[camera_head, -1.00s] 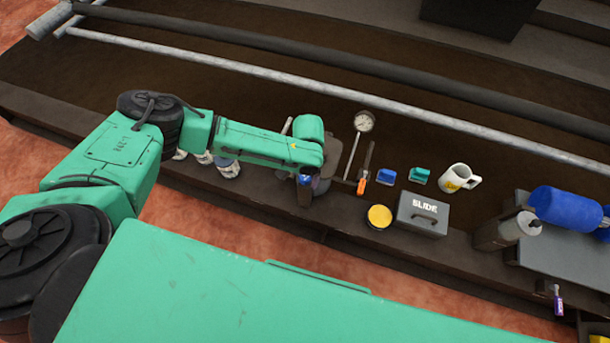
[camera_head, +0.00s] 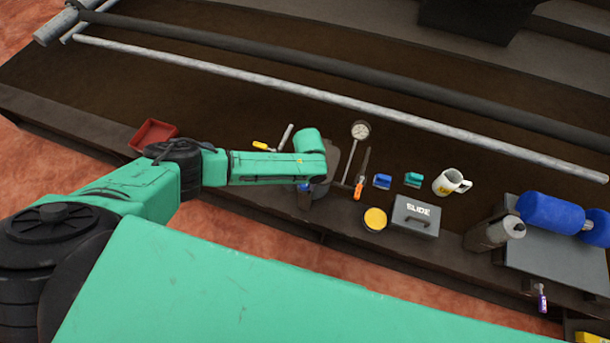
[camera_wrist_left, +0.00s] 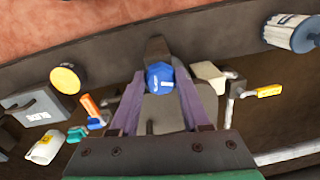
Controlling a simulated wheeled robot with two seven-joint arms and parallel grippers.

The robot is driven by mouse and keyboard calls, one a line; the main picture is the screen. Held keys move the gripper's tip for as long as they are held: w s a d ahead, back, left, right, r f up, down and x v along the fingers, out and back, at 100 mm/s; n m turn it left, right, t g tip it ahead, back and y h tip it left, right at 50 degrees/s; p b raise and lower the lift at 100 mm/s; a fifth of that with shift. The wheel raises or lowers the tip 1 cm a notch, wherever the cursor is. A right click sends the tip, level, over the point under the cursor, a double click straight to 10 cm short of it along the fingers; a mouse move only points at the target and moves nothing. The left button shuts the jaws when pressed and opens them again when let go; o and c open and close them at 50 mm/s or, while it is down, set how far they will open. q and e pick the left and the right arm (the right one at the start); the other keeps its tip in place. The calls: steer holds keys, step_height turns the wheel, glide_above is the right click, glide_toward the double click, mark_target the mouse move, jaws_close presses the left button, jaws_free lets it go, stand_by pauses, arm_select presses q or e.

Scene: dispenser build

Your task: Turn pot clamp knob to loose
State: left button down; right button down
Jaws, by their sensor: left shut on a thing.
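A blue knob with a white mark (camera_wrist_left: 160,72) sits between the two fingers of my left gripper (camera_wrist_left: 160,92) in the left wrist view, and the gripper is shut on it. The knob stands on a dark grey clamp body (camera_wrist_left: 163,112). In the head view my left gripper (camera_head: 304,190) points down at the bench's front edge beside a dark round part (camera_head: 325,184). My forearm hides most of the knob there. The white mark is too small to read a setting from. My right gripper is out of view.
An orange-handled tool (camera_head: 358,190), a dial gauge (camera_head: 360,130), a yellow-lidded tin (camera_head: 375,219) and a grey SLIDE box (camera_head: 415,217) stand to the right. A red tray (camera_head: 153,134) lies at the left.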

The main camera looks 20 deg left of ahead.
arm_select(q)
steer(key=shift+s+r+n+p, duration=0.1)
steer(key=shift+r+n+p, duration=0.2)
steer(key=shift+n+p, duration=0.2)
steer(key=shift+f+n+p, duration=0.2)
steer(key=shift+n+p, duration=0.25)
steer(key=shift+n, duration=0.45)
steer(key=n+p, duration=0.1)
steer(key=n, duration=0.2)
steer(key=shift+w+f+n+p, duration=0.15)
steer(key=shift+n+p, duration=0.1)
steer(key=shift+n, duration=0.35)
steer(key=shift+w+r+n+p, duration=0.1)
steer(key=shift+n+p, duration=0.1)
steer(key=shift+n, duration=0.4)
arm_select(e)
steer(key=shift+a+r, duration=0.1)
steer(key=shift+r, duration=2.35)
arm_select(q)
steer(key=shift+c, duration=1.8)
jaws_free()
steer(key=shift+d, duration=0.1)
